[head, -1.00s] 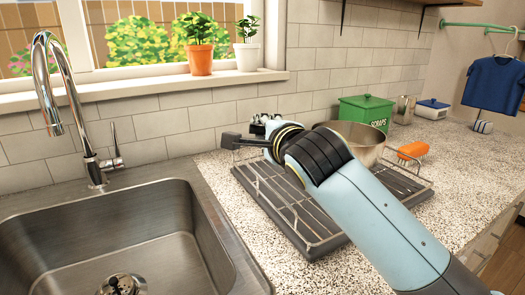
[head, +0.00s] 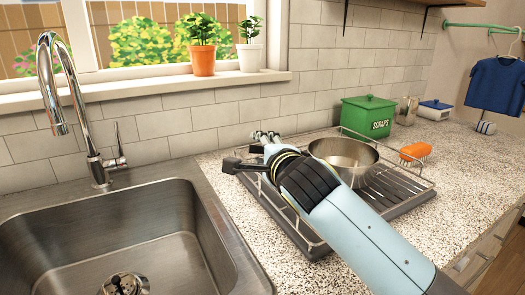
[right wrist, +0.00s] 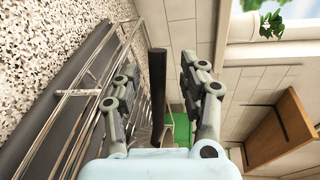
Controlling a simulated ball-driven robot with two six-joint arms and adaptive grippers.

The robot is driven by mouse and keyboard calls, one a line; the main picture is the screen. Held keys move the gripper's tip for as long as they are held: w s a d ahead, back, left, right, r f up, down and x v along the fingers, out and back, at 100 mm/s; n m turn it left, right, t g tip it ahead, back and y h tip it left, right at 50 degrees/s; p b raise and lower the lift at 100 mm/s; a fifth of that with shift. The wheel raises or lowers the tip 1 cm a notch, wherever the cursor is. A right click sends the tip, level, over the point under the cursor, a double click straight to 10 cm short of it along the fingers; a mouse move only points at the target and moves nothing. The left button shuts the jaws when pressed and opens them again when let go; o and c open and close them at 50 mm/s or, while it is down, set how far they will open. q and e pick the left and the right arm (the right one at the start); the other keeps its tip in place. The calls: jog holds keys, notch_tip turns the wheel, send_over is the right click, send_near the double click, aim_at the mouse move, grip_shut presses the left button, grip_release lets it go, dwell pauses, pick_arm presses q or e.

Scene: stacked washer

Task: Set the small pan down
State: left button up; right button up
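The small metal pan (head: 345,152) sits upright in the dish rack (head: 312,238) on the counter, right of the sink. Its dark handle (head: 238,165) points left over the rack's left end. My right gripper (head: 264,143) is at the handle, and my forearm hides part of the rack and pan. In the right wrist view my right gripper (right wrist: 158,88) is open, with the dark handle (right wrist: 157,95) between its fingers and gaps on both sides. The pan's body is mostly hidden there. My left gripper is not in view.
A sink (head: 110,250) and tall faucet (head: 75,110) are at left. Behind the rack stand a green SCRAPS box (head: 368,117), a metal cup (head: 406,110) and a blue-and-white container (head: 435,109). An orange brush (head: 426,151) lies right of the rack. The counter at front right is clear.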

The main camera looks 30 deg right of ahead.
jog(key=shift+s, duration=0.15)
jog(key=b+v, duration=0.1)
jog(key=v, duration=0.9)
jog(key=shift+s+a, duration=0.15)
jog(key=shift+s, duration=0.15)
jog(key=shift+s+a+r, duration=0.1)
jog(key=shift+s+r, duration=0.15)
jog(key=shift+s, duration=0.3)
